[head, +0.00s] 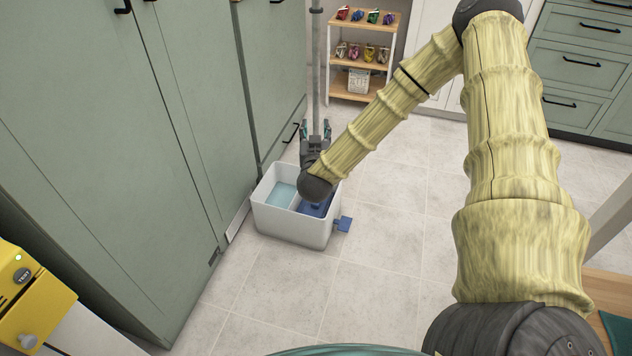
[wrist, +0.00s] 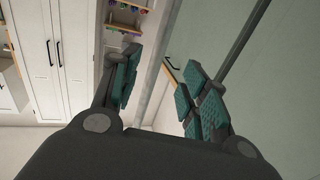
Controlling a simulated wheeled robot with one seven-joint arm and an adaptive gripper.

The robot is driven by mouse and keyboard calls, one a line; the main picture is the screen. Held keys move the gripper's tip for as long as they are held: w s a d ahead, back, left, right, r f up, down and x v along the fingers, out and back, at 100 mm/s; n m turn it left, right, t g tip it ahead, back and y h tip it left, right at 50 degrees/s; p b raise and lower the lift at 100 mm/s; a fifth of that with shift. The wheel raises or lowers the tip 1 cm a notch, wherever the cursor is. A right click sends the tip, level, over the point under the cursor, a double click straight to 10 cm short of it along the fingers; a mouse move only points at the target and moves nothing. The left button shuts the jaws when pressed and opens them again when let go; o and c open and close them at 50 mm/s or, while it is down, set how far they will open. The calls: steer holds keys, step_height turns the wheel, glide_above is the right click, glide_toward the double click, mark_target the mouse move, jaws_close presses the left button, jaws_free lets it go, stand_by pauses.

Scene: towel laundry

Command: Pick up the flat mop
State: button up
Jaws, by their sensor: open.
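The flat mop's grey pole (head: 316,75) stands upright over a white bucket (head: 290,226), and its top runs out of view. Its lower end is hidden behind my gripper and arm. My gripper (head: 315,130) is open at the pole, above the bucket, with a finger on either side of it in the head view. In the wrist view, the pole (wrist: 156,70) shows as a slanted grey band between the open teal-padded fingers (wrist: 158,82). I cannot tell whether either finger touches it.
The bucket has light blue water and a blue part inside, and a blue pedal (head: 344,224) on its right. Green cabinets (head: 150,150) stand close on the left. A wooden shelf (head: 357,60) with small colourful items is behind. The tiled floor (head: 385,270) is clear on the right.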

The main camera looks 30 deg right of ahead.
mark_target(316, 111)
steer(key=b+x, duration=0.3)
steer(key=x, duration=0.7)
steer(key=shift+w+d+r, duration=0.1)
steer(key=shift+d+r, duration=0.1)
steer(key=shift+d, duration=0.05)
steer(key=shift+w+d+r, duration=0.1)
steer(key=shift+w+d, duration=0.05)
steer(key=shift+w, duration=0.1)
jaws_close()
